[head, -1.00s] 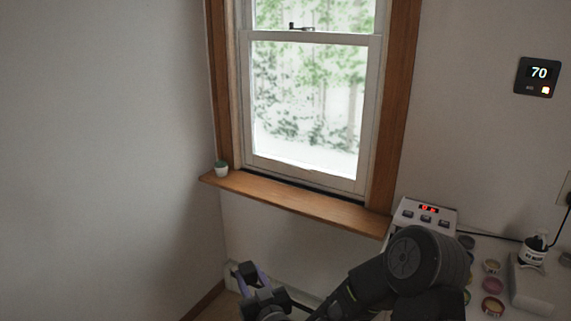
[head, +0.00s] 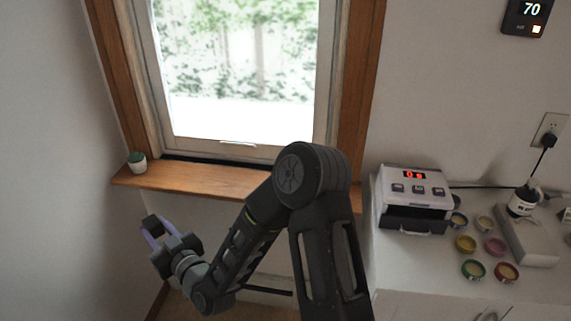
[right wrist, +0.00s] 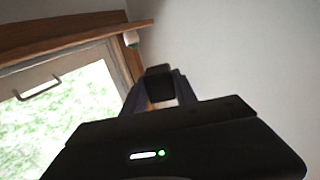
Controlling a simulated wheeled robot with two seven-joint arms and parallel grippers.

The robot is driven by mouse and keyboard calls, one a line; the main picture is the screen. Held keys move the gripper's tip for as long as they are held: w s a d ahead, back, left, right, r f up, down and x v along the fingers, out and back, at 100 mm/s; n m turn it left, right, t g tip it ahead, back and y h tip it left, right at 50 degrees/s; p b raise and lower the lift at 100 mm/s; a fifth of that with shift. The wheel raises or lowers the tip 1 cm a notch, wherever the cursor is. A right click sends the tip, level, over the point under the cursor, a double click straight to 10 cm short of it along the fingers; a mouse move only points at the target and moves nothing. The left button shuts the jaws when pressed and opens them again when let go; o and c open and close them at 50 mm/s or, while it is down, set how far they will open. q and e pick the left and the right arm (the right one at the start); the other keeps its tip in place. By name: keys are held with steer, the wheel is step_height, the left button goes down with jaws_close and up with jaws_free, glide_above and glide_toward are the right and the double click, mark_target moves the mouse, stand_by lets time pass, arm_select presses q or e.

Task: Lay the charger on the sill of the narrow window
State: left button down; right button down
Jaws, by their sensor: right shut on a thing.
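The charger (head: 150,221) is a small dark block held at the fingertips of my right gripper (head: 156,230). It also shows in the right wrist view (right wrist: 158,80), between the two purple-grey fingers. The window sill (head: 203,181) is a brown wooden ledge under the window. The sill also shows at the upper left of the right wrist view (right wrist: 75,40). In the head view my right gripper and the charger appear just below the sill's left part, apart from it. My right forearm hides the sill's right part. My left gripper is not in view.
A small green plant in a white pot (head: 137,163) stands at the sill's left end. The middle of the sill looks clear.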

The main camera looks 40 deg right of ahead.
steer(key=s+d+r+m+g+h+b, duration=0.1)
steer(key=s+d+m+g+h+b, duration=0.1)
steer(key=d, duration=1)
steer(key=s+d+r+m+g+h+b, duration=0.1)
steer(key=s+d+m+g+h+b, duration=0.2)
steer(key=d, duration=1)
steer(key=s+d+r+m+g+h+b, duration=0.1)
steer(key=s+d+m+g+h+b, duration=0.1)
steer(key=d+m+h+b, duration=0.4)
steer(key=s+d+h+b, duration=0.1)
steer(key=d+h, duration=0.2)
steer(key=d, duration=0.4)
steer(key=shift+s+r+g+h, duration=0.2)
steer(key=shift+r+g+h, duration=0.1)
steer(key=shift+h, duration=0.1)
steer(key=shift+f, duration=0.15)
steer(key=shift+a+f+b, duration=0.1)
steer(key=shift+f+b, duration=3.45)
steer(key=shift+f, duration=1.05)
steer(key=c, duration=0.9)
jaws_free()
